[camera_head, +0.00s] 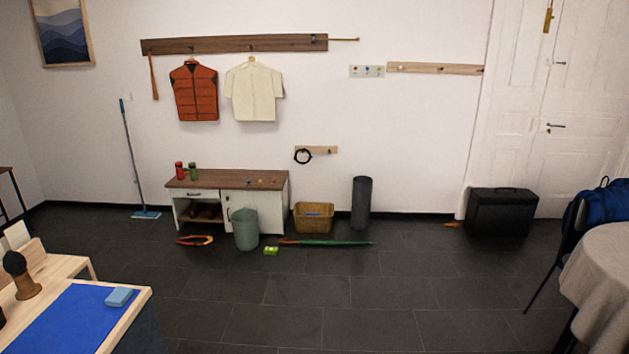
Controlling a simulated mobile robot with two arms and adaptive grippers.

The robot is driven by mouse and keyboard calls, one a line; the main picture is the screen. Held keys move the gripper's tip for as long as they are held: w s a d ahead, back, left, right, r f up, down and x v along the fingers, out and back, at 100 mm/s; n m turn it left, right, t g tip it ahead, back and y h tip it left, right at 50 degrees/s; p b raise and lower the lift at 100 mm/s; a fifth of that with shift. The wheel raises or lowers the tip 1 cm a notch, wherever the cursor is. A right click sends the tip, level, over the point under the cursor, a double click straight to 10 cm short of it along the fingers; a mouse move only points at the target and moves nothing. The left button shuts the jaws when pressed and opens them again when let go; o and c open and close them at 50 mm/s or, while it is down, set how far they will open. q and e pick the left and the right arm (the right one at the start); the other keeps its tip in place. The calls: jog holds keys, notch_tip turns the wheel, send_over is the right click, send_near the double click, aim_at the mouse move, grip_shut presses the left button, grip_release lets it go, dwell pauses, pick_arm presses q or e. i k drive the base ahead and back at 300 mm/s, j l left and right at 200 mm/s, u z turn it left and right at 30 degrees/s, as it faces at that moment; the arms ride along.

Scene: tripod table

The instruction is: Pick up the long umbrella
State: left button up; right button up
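A long, thin green umbrella (330,243) lies closed on the dark tiled floor in the middle of the view. Its brown handle end points left, close to the green bin, and its tip points right. It lies in front of the wicker basket and the dark grey cylinder. Neither of my grippers shows in the head view, so their state is hidden.
A table (129,304) is front left, a cloth-covered table (606,285) right. The floor (340,300) between is clear.

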aim_at(313, 242)
jog(key=i+l, duration=0.1)
jog(key=i, duration=1.55)
jog(key=j+u, duration=0.05)
jog(key=j, duration=0.05)
